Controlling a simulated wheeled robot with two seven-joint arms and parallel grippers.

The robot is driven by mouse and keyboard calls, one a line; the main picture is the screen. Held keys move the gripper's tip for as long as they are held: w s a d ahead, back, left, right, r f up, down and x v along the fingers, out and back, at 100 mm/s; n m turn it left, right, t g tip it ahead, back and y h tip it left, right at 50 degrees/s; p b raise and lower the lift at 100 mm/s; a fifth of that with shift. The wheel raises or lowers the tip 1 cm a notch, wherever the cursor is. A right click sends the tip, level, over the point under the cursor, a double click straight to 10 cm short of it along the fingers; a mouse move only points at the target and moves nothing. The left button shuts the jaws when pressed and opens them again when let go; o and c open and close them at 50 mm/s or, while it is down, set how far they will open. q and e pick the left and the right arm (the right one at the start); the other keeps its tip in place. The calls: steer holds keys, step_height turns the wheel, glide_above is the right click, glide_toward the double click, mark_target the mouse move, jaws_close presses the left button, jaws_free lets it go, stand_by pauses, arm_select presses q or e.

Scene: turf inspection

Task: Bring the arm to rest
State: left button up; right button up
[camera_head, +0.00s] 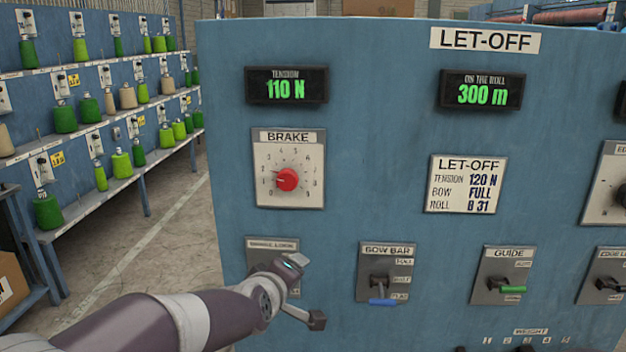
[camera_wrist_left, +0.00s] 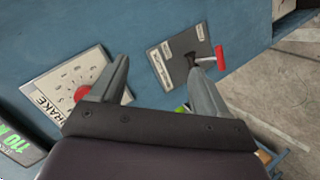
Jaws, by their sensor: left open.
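My left arm comes in from the lower left of the head view. Its gripper (camera_head: 306,291) is open in front of the brake lock plate (camera_head: 262,244), hiding most of that plate and its lever. In the left wrist view the open, empty gripper (camera_wrist_left: 160,80) has one finger near the red brake knob (camera_wrist_left: 82,93) and the other overlapping the base of a red-handled lever (camera_wrist_left: 221,58). I cannot tell whether that finger touches the lever. My right gripper is in neither view.
The blue let-off panel (camera_head: 375,130) fills the middle and right. It carries the brake dial (camera_head: 262,190), bow bar lever (camera_head: 382,301) with blue handle, green-handled guide lever (camera_head: 513,289), and tension display (camera_head: 286,86) reading 110 N. Shelves of yarn cones stand left; floor (camera_head: 180,250) between is clear.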

arm_select(q)
steer(key=s+a+f+m+g+y, duration=0.1)
steer(key=s+a+f+m+g, duration=0.35)
steer(key=s+f, duration=0.6)
steer(key=s+a+f+m+g+y, duration=0.1)
steer(key=s+a+f+m+g, duration=0.45)
steer(key=s, duration=0.75)
step_height(320, 180, up, 14)
steer(key=s+g+p, duration=0.1)
steer(key=p, duration=1.5)
steer(key=shift+a, duration=0.3)
